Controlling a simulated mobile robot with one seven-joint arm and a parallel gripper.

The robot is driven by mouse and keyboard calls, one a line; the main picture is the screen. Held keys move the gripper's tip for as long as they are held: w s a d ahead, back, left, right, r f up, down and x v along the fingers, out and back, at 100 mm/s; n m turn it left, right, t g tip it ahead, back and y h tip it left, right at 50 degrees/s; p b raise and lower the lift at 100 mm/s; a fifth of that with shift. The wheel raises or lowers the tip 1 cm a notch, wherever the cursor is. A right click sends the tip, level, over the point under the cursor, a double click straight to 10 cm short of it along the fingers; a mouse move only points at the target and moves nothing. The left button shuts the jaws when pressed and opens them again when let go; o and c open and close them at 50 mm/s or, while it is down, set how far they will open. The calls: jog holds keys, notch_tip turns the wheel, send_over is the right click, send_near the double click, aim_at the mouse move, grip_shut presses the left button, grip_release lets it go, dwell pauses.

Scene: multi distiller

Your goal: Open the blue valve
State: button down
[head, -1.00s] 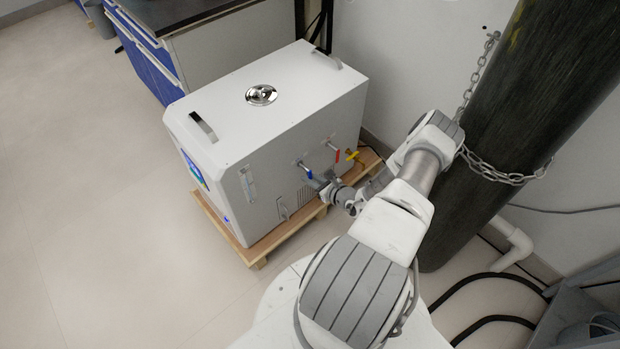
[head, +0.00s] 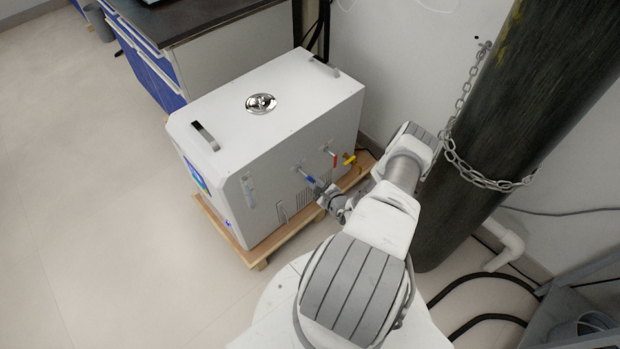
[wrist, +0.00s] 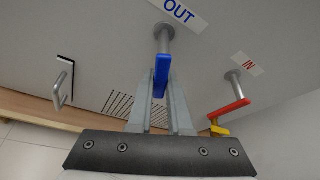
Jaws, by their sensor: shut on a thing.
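The blue valve (head: 308,178) is on the side of the white distiller (head: 272,118), below the red valve. In the wrist view its blue handle (wrist: 161,72) extends from a grey metal stem, under a label reading OUT. My gripper (head: 322,190) is at the handle's outer end. In the wrist view the two fingers of my gripper (wrist: 161,90) stand on either side of the handle, shut on it. The fingers and the gripper body hide part of the handle's lower end.
The red valve (wrist: 232,107), labelled IN, and a yellow valve (wrist: 219,131) sit close to the right. A metal handle (wrist: 62,82) is at the left. The distiller stands on a wooden pallet (head: 258,262). A dark chained cylinder (head: 500,130) stands beside my arm.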

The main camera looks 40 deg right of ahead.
jog(key=shift+d+r+n+h+p, duration=0.2)
jog(key=shift+n+h+p, duration=0.15)
jog(key=shift+n, duration=0.15)
jog(key=shift+d+r+n+h+p, duration=0.15)
jog(key=shift+n+h+p, duration=0.15)
jog(key=shift+n, duration=0.2)
jog(key=n, duration=0.1)
jog(key=n+t+h, duration=0.1)
jog(key=shift+d+r+n+p, duration=0.25)
jog(key=shift+d+n+p, duration=0.05)
jog(key=shift+d+p, duration=0.05)
jog(key=n, duration=0.1)
jog(key=r+n+t+h, duration=0.1)
jog(key=shift+d+n+h, duration=0.2)
jog(key=shift+n+h, duration=0.05)
jog(key=shift+n, duration=0.15)
jog(key=shift+r+n+t, duration=0.35)
jog(key=shift+n+t, duration=0.25)
jog(key=shift+n, duration=0.6)
jog(key=shift+d, duration=0.1)
jog(key=c, duration=0.8)
grip_release()
jog(key=shift+r, duration=0.1)
jog(key=shift+c, duration=0.2)
